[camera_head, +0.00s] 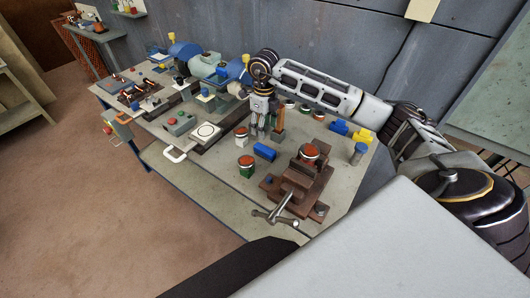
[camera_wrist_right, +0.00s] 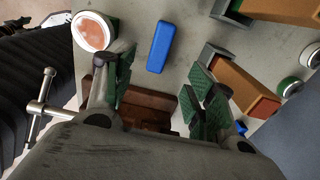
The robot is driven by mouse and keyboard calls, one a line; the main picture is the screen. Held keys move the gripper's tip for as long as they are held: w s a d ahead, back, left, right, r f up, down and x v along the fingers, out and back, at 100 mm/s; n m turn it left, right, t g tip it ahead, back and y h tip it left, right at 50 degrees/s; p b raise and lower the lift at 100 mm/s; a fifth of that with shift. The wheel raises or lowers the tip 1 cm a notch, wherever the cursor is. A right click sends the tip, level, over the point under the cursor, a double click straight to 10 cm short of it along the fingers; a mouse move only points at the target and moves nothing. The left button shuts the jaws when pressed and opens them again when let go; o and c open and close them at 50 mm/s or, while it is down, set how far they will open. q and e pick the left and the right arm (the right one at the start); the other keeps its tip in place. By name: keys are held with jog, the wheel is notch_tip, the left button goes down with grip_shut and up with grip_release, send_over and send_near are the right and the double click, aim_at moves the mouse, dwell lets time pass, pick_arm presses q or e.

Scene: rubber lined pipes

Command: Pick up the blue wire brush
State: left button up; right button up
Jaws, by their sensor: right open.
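A plain blue bar (camera_head: 265,151), which looks like the blue wire brush, lies on the bench near its front middle; no bristles can be made out. In the right wrist view the blue bar (camera_wrist_right: 160,47) lies beyond and between the fingers, touching neither. My right gripper (camera_head: 262,130) hangs fingers-down above the bench, just behind the bar in the head view. In the wrist view my right gripper (camera_wrist_right: 160,88) is open and empty, with green-padded fingers apart. My left gripper is not in view.
A brown vise (camera_head: 295,187) with a T-handle stands right of the bar. A red-topped can (camera_head: 246,166) stands close on its left, another (camera_head: 241,136) behind. Brown-orange blocks (camera_wrist_right: 240,85) stand at right in the wrist view. Blue and yellow pieces (camera_head: 340,127) lie at the back right.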

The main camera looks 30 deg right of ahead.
aim_at(265, 148)
jog(key=shift+f+p, duration=0.5)
jog(key=shift+f, duration=3.2)
jog(key=shift+f, duration=0.1)
jog(key=shift+s+f+p, duration=0.1)
jog(key=shift+f+p, duration=0.6)
jog(key=shift+f, duration=1.8)
jog(key=shift+c, duration=0.2)
jog(key=c, duration=1.1)
jog(key=shift+r, duration=0.15)
notch_tip(265, 148, up, 10)
jog(key=shift+f+b, duration=0.15)
jog(key=shift+b, duration=0.7)
